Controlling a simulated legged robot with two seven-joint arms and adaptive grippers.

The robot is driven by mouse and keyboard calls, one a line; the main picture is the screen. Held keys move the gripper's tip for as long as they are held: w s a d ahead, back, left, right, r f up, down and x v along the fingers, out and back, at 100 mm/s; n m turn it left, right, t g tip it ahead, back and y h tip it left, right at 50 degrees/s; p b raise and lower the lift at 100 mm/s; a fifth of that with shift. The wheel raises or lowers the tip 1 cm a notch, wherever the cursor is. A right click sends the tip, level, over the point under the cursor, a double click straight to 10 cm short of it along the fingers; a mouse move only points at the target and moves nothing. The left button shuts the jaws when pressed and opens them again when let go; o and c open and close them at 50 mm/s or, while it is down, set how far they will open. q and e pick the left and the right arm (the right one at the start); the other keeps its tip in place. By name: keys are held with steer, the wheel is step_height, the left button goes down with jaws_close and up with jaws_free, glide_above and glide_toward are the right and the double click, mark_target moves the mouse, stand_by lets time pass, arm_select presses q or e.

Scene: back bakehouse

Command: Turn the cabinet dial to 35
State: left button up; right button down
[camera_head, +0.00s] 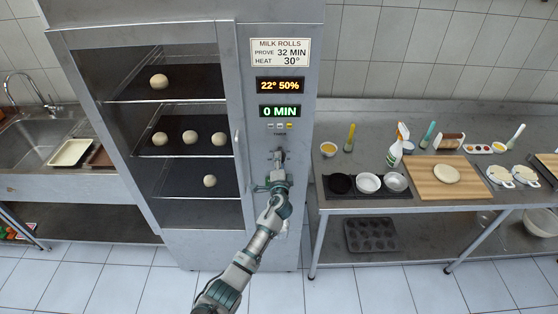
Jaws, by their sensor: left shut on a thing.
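The tall steel cabinet (100,36) stands at the left centre with a control panel on its right side. A card (280,52) there reads "MILK ROLLS, PROVE 32 MIN, HEAT 30°". The upper display (280,86) shows 22° 50% and the green display (279,112) shows 0 MIN. My left gripper (277,160) is at the panel below the small timer label, shut on the cabinet dial. The gripper hides most of the dial, and its scale and pointer cannot be read. My right gripper is not in view.
The cabinet's glass door (119,183) is shut, with dough balls on the shelves behind it and a handle (237,141) beside the panel. A steel worktable (420,207) with bowls, a spray bottle (398,146) and a board (424,184) stands right. A sink (45,140) is left.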

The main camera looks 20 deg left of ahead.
arm_select(q)
steer(key=shift+s+d+f+m+p, duration=0.15)
steer(key=shift+m+p, duration=1.05)
steer(key=shift+m, duration=2.15)
steer(key=shift+w+a+f+m+p, duration=0.1)
steer(key=shift+m+p, duration=1.15)
steer(key=shift+m, duration=2.05)
steer(key=shift+s+d+f+m+p, duration=0.15)
steer(key=shift+m+p, duration=1.05)
steer(key=shift+m, duration=2.15)
steer(key=shift+w+a, duration=0.1)
steer(key=o, duration=1.2)
steer(key=shift+r, duration=0.1)
steer(key=shift+c, duration=0.2)
steer(key=shift+w, duration=0.15)
steer(key=shift+r, duration=0.15)
